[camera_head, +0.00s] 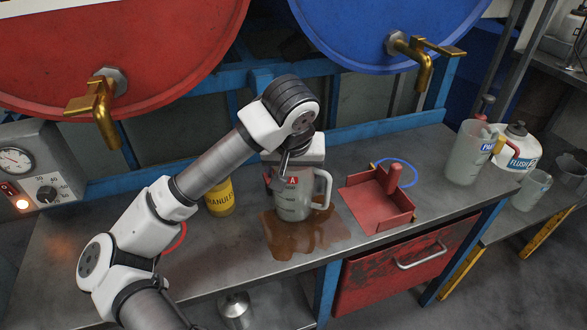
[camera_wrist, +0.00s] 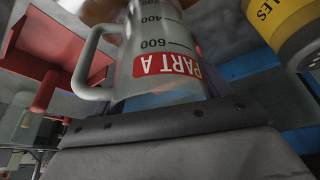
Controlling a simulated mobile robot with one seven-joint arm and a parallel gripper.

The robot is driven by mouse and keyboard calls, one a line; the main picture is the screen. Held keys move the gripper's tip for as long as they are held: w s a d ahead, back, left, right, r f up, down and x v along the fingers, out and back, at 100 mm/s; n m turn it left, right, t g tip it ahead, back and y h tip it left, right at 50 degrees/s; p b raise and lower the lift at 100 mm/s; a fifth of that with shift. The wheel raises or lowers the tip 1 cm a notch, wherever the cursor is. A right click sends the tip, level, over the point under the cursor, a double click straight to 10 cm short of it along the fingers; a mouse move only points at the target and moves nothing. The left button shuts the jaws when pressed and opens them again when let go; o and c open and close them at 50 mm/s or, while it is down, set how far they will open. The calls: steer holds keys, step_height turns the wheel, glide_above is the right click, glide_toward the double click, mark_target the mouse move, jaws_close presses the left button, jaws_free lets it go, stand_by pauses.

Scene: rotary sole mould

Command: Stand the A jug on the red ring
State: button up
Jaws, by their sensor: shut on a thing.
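The A jug (camera_head: 295,203) is a grey translucent jug with a red A label, handle to the right. It appears upright over a brown puddle (camera_head: 308,240) on the bench. Whether its base touches the bench I cannot tell. My gripper (camera_head: 285,172) is shut on the jug from behind its upper part. In the wrist view the jug (camera_wrist: 128,45) fills the upper middle, its PART A label inverted, between the fingers. The red ring (camera_head: 178,237) lies on the bench to the left, mostly hidden by my arm.
A yellow tin (camera_head: 220,197) stands between the red ring and the jug. A red dustpan-like tray (camera_head: 375,205) is just right of the jug. A blue ring (camera_head: 410,172) lies behind it. Another jug (camera_head: 466,153) stands at the right end. Drum taps overhang the bench.

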steer(key=shift+f, duration=0.25)
steer(key=shift+f, duration=0.15)
steer(key=o, duration=1.3)
